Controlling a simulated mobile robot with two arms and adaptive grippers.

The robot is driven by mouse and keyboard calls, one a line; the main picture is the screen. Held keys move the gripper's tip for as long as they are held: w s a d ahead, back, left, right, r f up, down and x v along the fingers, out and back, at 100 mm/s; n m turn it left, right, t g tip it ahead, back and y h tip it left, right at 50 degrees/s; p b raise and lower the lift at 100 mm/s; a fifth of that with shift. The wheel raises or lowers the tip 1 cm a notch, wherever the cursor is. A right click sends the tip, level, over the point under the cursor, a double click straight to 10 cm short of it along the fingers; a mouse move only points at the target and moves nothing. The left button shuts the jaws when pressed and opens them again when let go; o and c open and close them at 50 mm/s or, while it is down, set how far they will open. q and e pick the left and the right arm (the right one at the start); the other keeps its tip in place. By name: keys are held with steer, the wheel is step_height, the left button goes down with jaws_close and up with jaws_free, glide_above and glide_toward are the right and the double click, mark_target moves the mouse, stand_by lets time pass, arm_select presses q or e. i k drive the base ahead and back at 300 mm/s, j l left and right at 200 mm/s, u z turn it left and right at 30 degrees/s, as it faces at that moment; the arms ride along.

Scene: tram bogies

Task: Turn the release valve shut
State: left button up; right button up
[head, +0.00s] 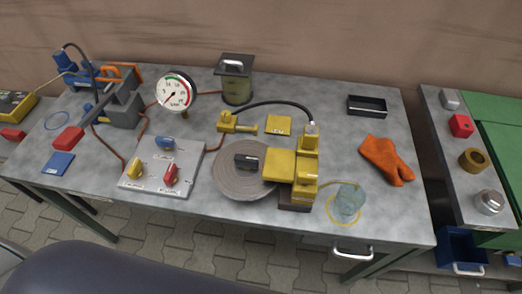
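I cannot tell for sure which part is the release valve. A grey panel (150,185) lies on the table at front left, with a blue handle (165,143), a yellow handle (134,170) and a red handle (171,175). Its labels are too small to read. Neither of my grippers is in view.
A glass cup (347,202), orange glove (386,160), black tray (367,106) and lantern-like canister (236,85) share the table (335,130).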

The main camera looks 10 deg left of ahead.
mark_target(171, 177)
steer(key=u, duration=0.35)
steer(key=j+u, duration=0.15)
steer(key=u, duration=0.25)
steer(key=j+u, duration=0.1)
steer(key=u, duration=0.25)
